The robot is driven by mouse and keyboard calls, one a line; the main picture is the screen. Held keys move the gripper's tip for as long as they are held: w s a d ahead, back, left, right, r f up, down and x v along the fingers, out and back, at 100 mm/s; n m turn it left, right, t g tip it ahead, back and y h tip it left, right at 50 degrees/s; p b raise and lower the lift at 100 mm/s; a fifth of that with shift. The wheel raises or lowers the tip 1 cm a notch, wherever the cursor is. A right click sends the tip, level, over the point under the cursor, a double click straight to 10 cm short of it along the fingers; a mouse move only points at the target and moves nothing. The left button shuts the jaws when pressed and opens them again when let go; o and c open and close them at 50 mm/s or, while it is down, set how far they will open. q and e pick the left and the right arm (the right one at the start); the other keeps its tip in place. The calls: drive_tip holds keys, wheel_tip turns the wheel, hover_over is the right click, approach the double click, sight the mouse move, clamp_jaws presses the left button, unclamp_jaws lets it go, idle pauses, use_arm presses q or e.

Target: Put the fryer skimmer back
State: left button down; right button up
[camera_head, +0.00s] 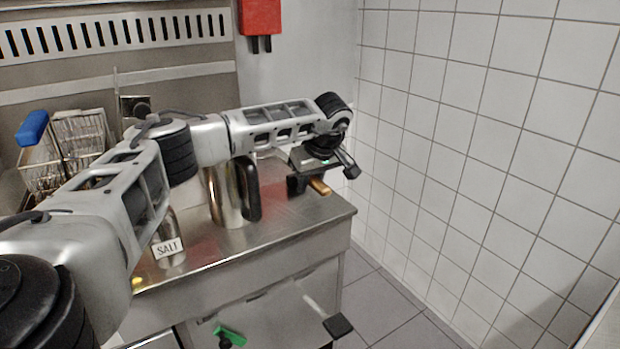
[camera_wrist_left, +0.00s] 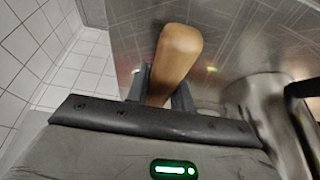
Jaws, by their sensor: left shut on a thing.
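My left gripper (camera_head: 308,183) is above the back right part of the steel counter (camera_head: 285,222), near the tiled wall. It is shut on a wooden handle, which I take to be that of the fryer skimmer (camera_head: 320,187). In the left wrist view the rounded wooden handle (camera_wrist_left: 175,55) sticks out between the dark fingers of the left gripper (camera_wrist_left: 160,92). The skimmer's head is not visible in either view. My right gripper is not in view.
A steel jug (camera_head: 225,200) with a black handle and a salt shaker (camera_head: 168,245) stand on the counter. A fryer basket (camera_head: 75,150) with a blue grip is at the left. The white tiled wall (camera_head: 480,130) bounds the right. Floor (camera_head: 385,305) shows beside the counter.

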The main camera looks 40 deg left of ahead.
use_arm(q)
drive_tip(key=c, duration=1.2)
unclamp_jaws()
drive_tip(key=shift+f, duration=0.1)
drive_tip(key=shift+f+b, duration=0.2)
drive_tip(key=shift+b, duration=0.35)
drive_tip(key=shift+d+r+b, duration=0.1)
drive_tip(key=shift+b, duration=0.2)
drive_tip(key=v, duration=1.6)
drive_tip(key=shift+w, duration=0.1)
